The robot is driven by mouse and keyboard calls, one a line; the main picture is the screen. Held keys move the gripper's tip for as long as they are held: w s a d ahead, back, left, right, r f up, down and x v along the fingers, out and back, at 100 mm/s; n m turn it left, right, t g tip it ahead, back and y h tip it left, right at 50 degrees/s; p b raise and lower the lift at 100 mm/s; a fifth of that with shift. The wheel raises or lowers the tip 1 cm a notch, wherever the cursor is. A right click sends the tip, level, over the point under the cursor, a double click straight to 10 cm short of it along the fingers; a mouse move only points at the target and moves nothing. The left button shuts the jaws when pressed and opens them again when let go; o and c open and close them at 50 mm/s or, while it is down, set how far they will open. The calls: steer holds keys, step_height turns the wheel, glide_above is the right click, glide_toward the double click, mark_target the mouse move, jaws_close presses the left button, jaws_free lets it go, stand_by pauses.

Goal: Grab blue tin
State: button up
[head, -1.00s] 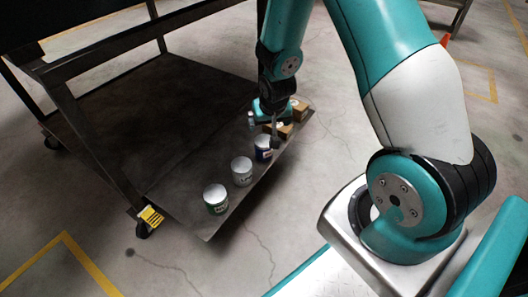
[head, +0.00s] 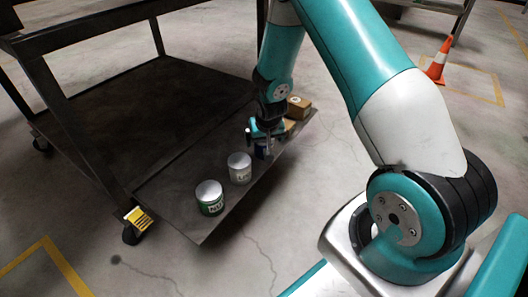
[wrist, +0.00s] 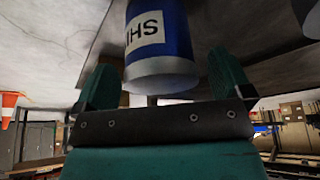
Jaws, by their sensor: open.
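The blue tin (wrist: 160,35) has a white label and a pale end. It stands on the cart's lower shelf (head: 205,222) and is mostly hidden behind my gripper in the head view (head: 262,152). My gripper (head: 265,136) is at the tin. In the wrist view, where the scene appears upside down, my open gripper (wrist: 162,78) has one finger on each side of the tin's pale end. A gap shows between each finger and the tin.
A white tin (head: 239,168) and a green tin (head: 209,198) stand in a row in front of the blue one. Cardboard boxes (head: 298,107) sit just behind my gripper. The dark cart frame (head: 85,130) rises at left. An orange cone (head: 439,62) stands far right.

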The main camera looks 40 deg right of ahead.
steer(key=shift+w+f, duration=0.15)
steer(key=shift+f, duration=0.1)
steer(key=c, duration=1.2)
